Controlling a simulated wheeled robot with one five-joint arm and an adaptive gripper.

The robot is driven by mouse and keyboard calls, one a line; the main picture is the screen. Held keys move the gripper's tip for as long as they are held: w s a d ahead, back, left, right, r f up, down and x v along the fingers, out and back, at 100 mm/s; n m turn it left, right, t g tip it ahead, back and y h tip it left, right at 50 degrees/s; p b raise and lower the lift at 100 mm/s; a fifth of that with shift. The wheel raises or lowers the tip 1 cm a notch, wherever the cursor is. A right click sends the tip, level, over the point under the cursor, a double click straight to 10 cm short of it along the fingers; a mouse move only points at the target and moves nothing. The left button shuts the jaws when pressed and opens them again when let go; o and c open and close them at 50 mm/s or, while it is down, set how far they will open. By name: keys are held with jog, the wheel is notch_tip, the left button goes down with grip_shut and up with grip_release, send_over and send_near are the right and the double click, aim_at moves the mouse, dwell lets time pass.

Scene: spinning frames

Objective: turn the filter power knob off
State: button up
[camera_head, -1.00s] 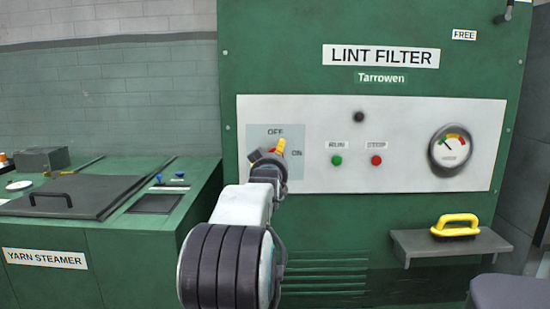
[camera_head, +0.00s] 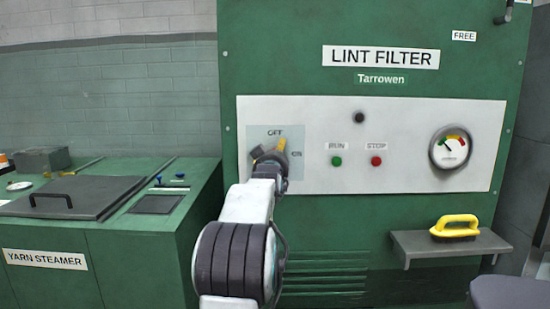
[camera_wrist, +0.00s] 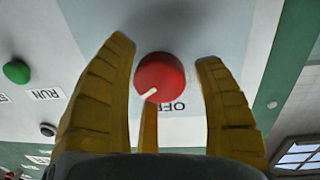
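The filter power knob (camera_wrist: 159,75) is red and round with a white pointer line. It shows in the wrist view, between the yellow fingers of my gripper (camera_wrist: 165,85). The pointer slants down-left there, to one side of the upside-down OFF label (camera_wrist: 166,106). The fingers are spread around the knob, with a visible gap on the right and a narrow one on the left. Contact cannot be told. In the head view, my gripper (camera_head: 270,152) is at the pale knob plate (camera_head: 255,137), below OFF and left of ON, and hides the knob.
The white panel also holds a green RUN button (camera_head: 336,161), a red STOP button (camera_head: 376,161) and a gauge (camera_head: 451,148). A shelf (camera_head: 412,248) with a yellow-handled tool (camera_head: 455,227) juts out at lower right. The yarn steamer (camera_head: 60,285) stands at left.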

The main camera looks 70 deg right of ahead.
jog(key=c, duration=1)
jog(key=shift+b, duration=0.5)
jog(key=shift+f+n+b, duration=0.15)
jog(key=shift+n+b, duration=0.6)
jog(key=shift+n, duration=0.05)
jog(key=shift+w+a+r+n+h+b, duration=0.15)
jog(key=shift+n+b, duration=0.45)
jog(key=shift+n, duration=0.7)
jog(key=shift+s+d+r+n+h+b, duration=0.15)
jog(key=shift+n+b, duration=0.4)
jog(key=shift+n, duration=0.75)
jog(key=shift+w+a, duration=0.1)
jog(key=o, duration=1.2)
jog(key=shift+f, duration=0.2)
